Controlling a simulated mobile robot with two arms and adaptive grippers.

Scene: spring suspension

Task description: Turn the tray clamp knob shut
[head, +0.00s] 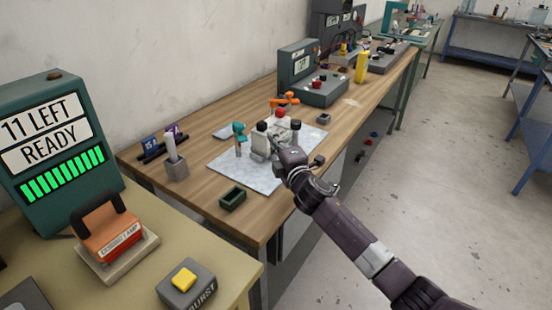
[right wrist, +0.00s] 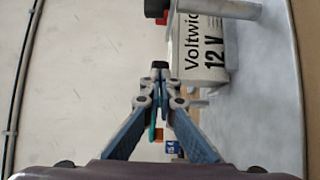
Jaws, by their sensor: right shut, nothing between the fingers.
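The white battery (head: 281,124), marked 12 V, stands in the middle of the bench in the head view; its labelled side shows in the right wrist view (right wrist: 205,50). A black knob on a metal post (head: 295,125) stands at its right. A second black cap (head: 261,127) is at its left; I cannot tell which is the clamp knob. My right gripper (head: 281,147) is in front of the battery. In the right wrist view its fingers (right wrist: 160,101) meet, empty, just short of a black cap (right wrist: 160,66). My left gripper is not in view.
A light mat (head: 240,176) lies under the battery. A teal stand (head: 239,138), a dark green tray (head: 232,196) and a grey holder (head: 176,168) are to the left. An orange tool (head: 285,98) and a meter (head: 299,64) are behind.

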